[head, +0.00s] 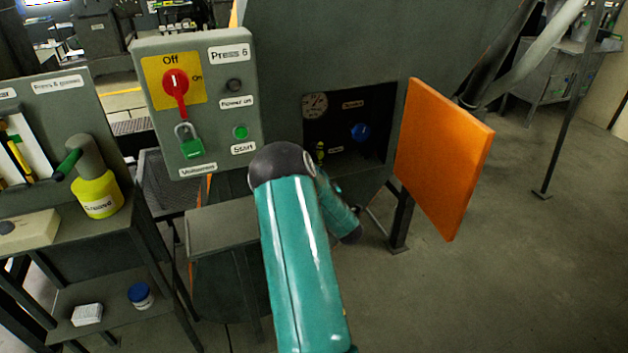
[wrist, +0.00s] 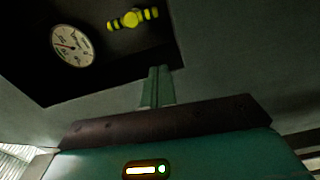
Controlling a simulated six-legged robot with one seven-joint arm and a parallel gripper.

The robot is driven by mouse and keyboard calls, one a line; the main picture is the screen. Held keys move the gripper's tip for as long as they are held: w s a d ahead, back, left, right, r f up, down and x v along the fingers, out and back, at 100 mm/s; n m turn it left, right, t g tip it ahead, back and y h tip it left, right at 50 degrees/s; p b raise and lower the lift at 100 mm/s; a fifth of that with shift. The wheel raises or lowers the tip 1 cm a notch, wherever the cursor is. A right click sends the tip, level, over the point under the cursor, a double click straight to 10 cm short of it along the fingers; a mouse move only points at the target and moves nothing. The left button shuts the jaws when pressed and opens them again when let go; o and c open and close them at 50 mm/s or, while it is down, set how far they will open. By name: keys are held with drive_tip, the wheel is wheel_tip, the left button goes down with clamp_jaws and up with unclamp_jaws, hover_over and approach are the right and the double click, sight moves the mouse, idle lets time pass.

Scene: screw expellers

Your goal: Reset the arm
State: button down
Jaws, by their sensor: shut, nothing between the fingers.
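My teal arm (head: 295,260) rises from the bottom of the head view, bends at a dark elbow and runs down to the right, in front of the grey press. My gripper's fingers cannot be made out in the head view. In the wrist view my gripper (wrist: 157,82) points up the picture, with its narrow green fingers together and nothing between them. Beyond the fingertips is the dark recess of the press, with a round gauge (wrist: 73,46) and a yellow-green valve handle (wrist: 133,18). Whether the fingers touch the press cannot be told.
An orange door (head: 443,160) stands open right of the recess, which also holds a blue knob (head: 360,131). A control box (head: 215,150) with a red switch and green padlock is at left. A shelf holds a yellow grease bottle (head: 97,190). Floor is clear at lower right.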

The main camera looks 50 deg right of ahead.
drive_tip(key=shift+s+a, duration=0.25)
drive_tip(key=shift+s, duration=0.2)
idle(0.4)
